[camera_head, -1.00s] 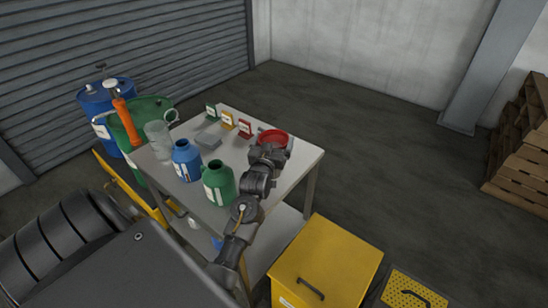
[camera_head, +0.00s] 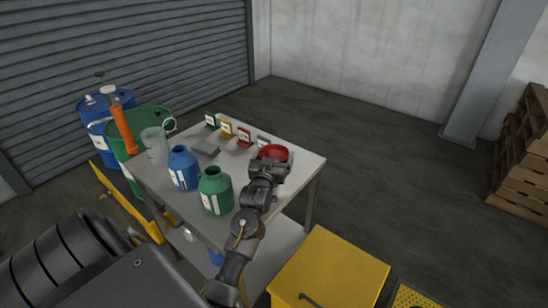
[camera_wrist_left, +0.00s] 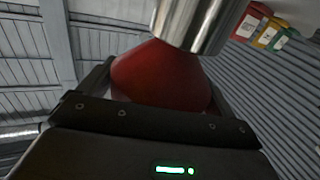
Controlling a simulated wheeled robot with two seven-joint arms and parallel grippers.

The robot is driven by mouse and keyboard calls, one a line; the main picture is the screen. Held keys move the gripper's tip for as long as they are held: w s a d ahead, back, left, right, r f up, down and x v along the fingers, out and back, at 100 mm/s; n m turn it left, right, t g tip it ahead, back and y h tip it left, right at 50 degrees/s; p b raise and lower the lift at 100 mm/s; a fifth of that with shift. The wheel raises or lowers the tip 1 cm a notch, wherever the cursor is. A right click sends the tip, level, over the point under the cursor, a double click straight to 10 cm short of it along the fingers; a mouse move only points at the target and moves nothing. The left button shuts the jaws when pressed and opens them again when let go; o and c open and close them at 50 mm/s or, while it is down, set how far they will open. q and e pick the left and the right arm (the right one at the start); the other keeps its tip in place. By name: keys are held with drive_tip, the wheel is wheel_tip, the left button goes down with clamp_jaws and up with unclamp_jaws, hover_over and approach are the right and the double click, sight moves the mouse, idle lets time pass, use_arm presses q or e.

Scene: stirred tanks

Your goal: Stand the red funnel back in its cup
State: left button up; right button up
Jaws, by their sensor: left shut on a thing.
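The red funnel (camera_head: 274,152) is at the far right corner of the white table, its wide round rim facing up. My left gripper (camera_head: 267,163) is shut on it from the near side. In the left wrist view the red funnel (camera_wrist_left: 160,78) fills the space between the fingers. A shiny metal cylinder (camera_wrist_left: 195,22), possibly the cup, overlaps the funnel at the top of that view. I cannot tell whether the funnel's spout is inside it. The cup is not visible in the head view. My right gripper is out of view.
A yellow cabinet (camera_head: 330,270) stands at the near right.

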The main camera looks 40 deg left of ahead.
use_arm(q)
drive_tip(key=shift+f, duration=0.35)
drive_tip(key=o, duration=0.8)
drive_tip(key=shift+c, duration=0.2)
drive_tip(key=shift+r, duration=0.5)
drive_tip(key=b+v, duration=0.1)
drive_tip(key=v, duration=1.1)
